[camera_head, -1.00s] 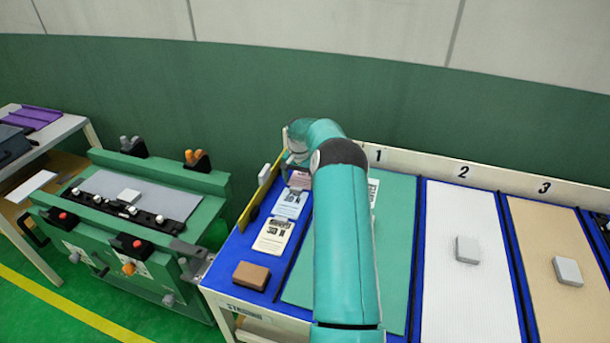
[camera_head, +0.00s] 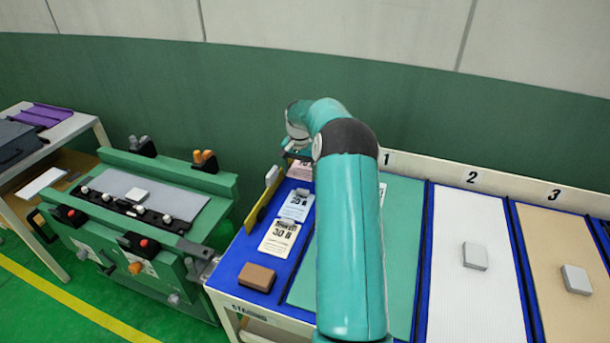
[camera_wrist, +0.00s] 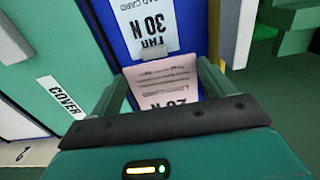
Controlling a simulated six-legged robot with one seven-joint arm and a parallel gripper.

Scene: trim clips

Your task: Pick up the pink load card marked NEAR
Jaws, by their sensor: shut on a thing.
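The pink load card (camera_wrist: 165,82) lies between the two fingers of my gripper (camera_wrist: 164,76) in the wrist view, and the gripper is shut on it. Print on it seems to read 20 N; I cannot make out the word NEAR. In the head view the pink card (camera_head: 300,169) shows at the back of the card row, partly hidden by my arm, and looks raised above the blue surface.
A brown block (camera_head: 257,277) sits at the tray's front left. A yellow divider (camera_head: 262,203) runs along the left edge. Numbered lanes with grey blocks (camera_head: 474,256) lie to the right. A green fixture bench (camera_head: 140,225) stands to the left. My arm covers much of the first lane.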

